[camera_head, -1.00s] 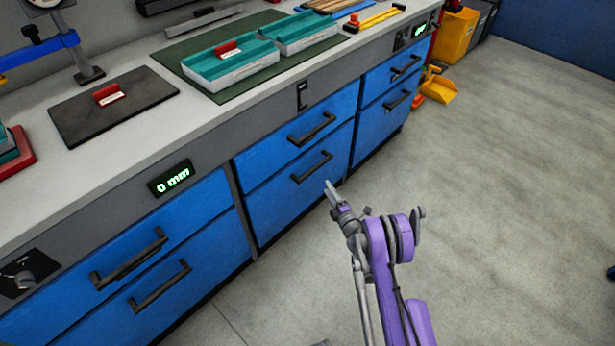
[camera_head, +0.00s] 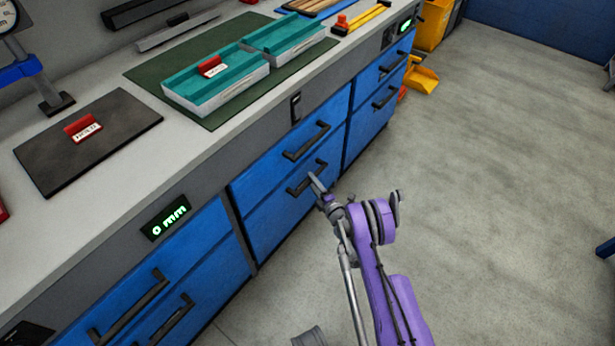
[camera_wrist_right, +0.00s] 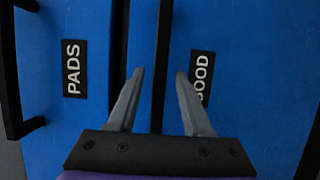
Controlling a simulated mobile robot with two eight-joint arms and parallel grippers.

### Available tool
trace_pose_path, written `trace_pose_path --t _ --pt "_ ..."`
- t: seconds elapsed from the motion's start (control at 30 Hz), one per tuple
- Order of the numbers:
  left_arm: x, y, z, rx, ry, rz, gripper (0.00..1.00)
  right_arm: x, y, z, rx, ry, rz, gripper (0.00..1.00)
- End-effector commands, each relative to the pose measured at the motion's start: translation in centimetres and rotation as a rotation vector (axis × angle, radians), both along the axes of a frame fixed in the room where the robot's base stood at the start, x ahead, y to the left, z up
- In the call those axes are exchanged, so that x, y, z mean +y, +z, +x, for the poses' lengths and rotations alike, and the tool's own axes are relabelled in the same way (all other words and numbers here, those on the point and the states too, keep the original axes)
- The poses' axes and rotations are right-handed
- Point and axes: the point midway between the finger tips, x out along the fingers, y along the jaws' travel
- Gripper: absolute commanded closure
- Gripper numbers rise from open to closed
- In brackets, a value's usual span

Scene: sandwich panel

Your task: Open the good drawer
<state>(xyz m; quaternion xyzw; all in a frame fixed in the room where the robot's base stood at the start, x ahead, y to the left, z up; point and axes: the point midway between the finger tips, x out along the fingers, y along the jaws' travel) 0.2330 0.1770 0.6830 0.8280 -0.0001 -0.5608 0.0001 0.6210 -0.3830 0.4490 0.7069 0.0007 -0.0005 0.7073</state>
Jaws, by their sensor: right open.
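The good drawer (camera_head: 272,222) is the lower blue drawer in the middle column; it looks closed. Its label (camera_wrist_right: 202,75), partly covered by a finger, shows in the right wrist view. Its black bar handle (camera_head: 296,190) also shows there (camera_wrist_right: 163,45), running between the fingers. My right gripper (camera_head: 315,182) is at this handle, open, with its fingertips (camera_wrist_right: 160,75) on either side of the bar in the wrist view. I cannot tell whether they touch it. My left gripper is out of view.
The pads drawer (camera_wrist_right: 70,120) with its handle (camera_head: 306,141) is just above. More blue drawers stand to both sides. The worktop above holds a green mat (camera_head: 150,72) with two teal-and-white trays and a dark plate (camera_head: 60,155). Open floor (camera_head: 480,200) lies right of the bench.

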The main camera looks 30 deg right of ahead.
Motion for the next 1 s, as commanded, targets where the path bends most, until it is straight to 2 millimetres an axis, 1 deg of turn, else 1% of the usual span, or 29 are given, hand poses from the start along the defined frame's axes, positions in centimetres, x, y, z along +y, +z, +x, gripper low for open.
trace_pose_path --t 0.23,0.37,0.4,0.47,0.5,0.53,1.0 --pt "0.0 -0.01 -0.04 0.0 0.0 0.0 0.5 -0.03 -0.02 -0.03 0.0 0.0 0.0 0.5" --pt "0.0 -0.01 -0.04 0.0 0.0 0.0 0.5 -0.03 -0.02 -0.02 0.0 0.0 0.0 0.73" --pt "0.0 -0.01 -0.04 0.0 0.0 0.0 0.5 -0.02 -0.02 -0.02 0.0 0.0 0.0 0.81" --pt "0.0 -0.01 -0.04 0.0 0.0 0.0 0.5 -0.02 -0.02 -0.02 0.0 0.0 0.0 0.91" --pt "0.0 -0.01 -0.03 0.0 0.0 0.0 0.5 -0.02 -0.02 -0.02 0.0 0.0 0.0 0.99" --pt "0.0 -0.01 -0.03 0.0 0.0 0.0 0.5 -0.02 -0.02 -0.02 0.0 0.0 0.0 1.0" --pt "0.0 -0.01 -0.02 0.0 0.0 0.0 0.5 -0.01 0.01 0.01 0.0 0.0 0.001 1.0"
